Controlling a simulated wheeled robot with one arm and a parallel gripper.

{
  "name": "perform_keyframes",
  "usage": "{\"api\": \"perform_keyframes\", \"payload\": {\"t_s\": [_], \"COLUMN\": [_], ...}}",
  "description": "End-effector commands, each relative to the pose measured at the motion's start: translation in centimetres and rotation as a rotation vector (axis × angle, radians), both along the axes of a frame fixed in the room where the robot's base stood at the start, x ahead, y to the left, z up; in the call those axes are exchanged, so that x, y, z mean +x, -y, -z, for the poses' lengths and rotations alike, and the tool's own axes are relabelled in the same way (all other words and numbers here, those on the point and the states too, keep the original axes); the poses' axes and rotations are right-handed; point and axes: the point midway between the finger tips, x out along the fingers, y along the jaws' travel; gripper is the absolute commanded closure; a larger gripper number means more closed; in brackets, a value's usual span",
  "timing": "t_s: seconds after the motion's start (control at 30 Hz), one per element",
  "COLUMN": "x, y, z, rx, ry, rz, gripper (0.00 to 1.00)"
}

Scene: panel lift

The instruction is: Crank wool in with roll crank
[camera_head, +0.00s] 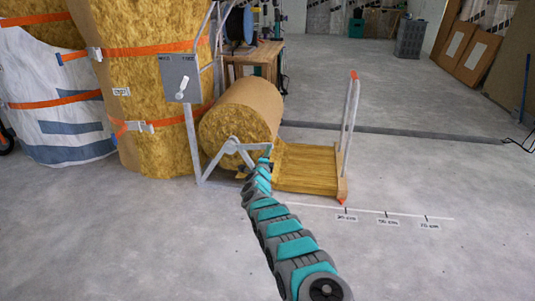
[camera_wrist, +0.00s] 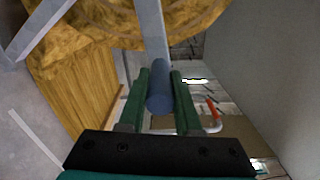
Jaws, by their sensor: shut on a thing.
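The wool roll (camera_head: 240,112) lies on its side in a grey metal frame (camera_head: 193,145). A flat yellow wool strip (camera_head: 303,168) runs out from it to the right, up to a wooden end bar (camera_head: 342,188). The grey roll crank (camera_head: 228,149) is at the near end of the roll. My gripper (camera_head: 265,154) is at the crank's right side, small and partly hidden by my arm. In the wrist view my gripper (camera_wrist: 159,74) has its green fingers on either side of the crank's blue-grey handle (camera_wrist: 159,92), shut on it. The wool strip (camera_wrist: 78,85) shows at left there.
A grey box with a white lever (camera_head: 181,82) is mounted on the frame above. A tall strapped wool bale (camera_head: 140,70) and a white wrapped bale (camera_head: 55,110) stand at left. An upright metal post (camera_head: 350,120) rises from the end bar. Floor at right is clear, with a marked scale line (camera_head: 400,215).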

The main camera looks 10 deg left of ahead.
Motion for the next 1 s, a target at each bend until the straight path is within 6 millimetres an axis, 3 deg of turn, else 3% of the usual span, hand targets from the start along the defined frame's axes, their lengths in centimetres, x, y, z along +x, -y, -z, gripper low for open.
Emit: {"api": "perform_keyframes", "payload": {"t_s": [0.17, 0.2, 0.47, 1.0], "x": [-0.05, -0.05, -0.04, -0.98], "y": [-0.10, -0.10, -0.08, -0.06], "z": [0.19, 0.19, 0.10, 0.14], "rx": [-0.002, -0.002, -0.002, -0.001], "ry": [-0.003, -0.003, -0.002, -0.006], "rz": [-0.002, -0.002, -0.001, 0.003], "gripper": [1.00, 0.67, 0.38, 0.38]}}
